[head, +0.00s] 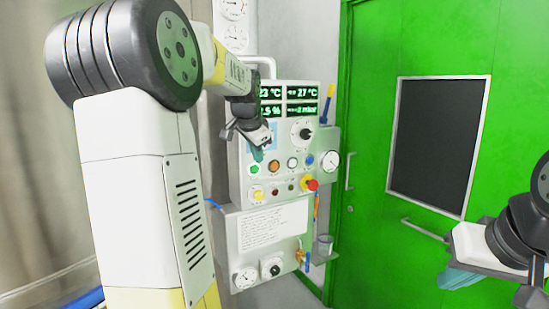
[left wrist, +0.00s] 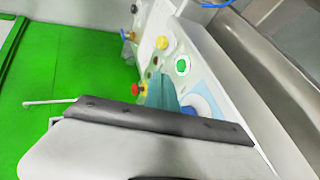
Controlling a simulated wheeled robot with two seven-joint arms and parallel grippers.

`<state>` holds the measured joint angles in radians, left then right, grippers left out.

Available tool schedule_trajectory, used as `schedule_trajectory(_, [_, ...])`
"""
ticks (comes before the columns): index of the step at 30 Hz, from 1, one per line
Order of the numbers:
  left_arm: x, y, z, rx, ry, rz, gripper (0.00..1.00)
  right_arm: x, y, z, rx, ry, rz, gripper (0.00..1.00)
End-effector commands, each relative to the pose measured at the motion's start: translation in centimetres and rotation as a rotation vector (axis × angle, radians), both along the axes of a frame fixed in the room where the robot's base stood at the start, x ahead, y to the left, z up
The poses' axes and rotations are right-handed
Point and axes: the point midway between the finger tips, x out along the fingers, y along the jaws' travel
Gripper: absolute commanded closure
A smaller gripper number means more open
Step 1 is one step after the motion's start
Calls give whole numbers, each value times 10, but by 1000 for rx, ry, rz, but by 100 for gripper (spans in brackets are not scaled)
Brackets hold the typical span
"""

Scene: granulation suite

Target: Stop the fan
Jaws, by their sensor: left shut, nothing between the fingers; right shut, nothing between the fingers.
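The control panel (head: 240,185) has a row of round buttons: a lit green button (head: 255,169), an orange one (head: 274,166), a white one (head: 292,163) and a blue one (head: 309,160). Below are a yellow button (head: 258,193), small dark lamps and a red mushroom button (head: 311,184). No fan is identifiable; button labels are unreadable. My left gripper (head: 258,156) is shut and empty, just above the green button; contact cannot be told. The green button (left wrist: 182,66) also shows in the left wrist view beside the teal fingertips. My right gripper (head: 460,278) is shut and empty.
Green digital displays (head: 287,101) and a black rotary knob (head: 302,132) sit above the buttons. A green door (head: 370,235) with a dark window is at right. A steel vessel (head: 45,180) stands at left.

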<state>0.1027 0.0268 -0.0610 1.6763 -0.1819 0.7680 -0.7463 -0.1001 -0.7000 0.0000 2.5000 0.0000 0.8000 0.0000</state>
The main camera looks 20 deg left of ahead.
Motion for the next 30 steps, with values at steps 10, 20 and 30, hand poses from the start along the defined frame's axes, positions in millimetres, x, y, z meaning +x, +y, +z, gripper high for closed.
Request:
schedule_trajectory(10, [44, 7, -61, -1, 6, 0, 100, 0, 0, 0, 0, 0, 0, 100])
schedule_trajectory(20, [71, 35, -64, -1, 1, 2, 100, 0, 0, 0, 0, 0, 0, 100])
schedule_trajectory(30, [74, 38, -64, -1, 1, 0, 100, 0, 0, 0, 0, 0, 0, 100])
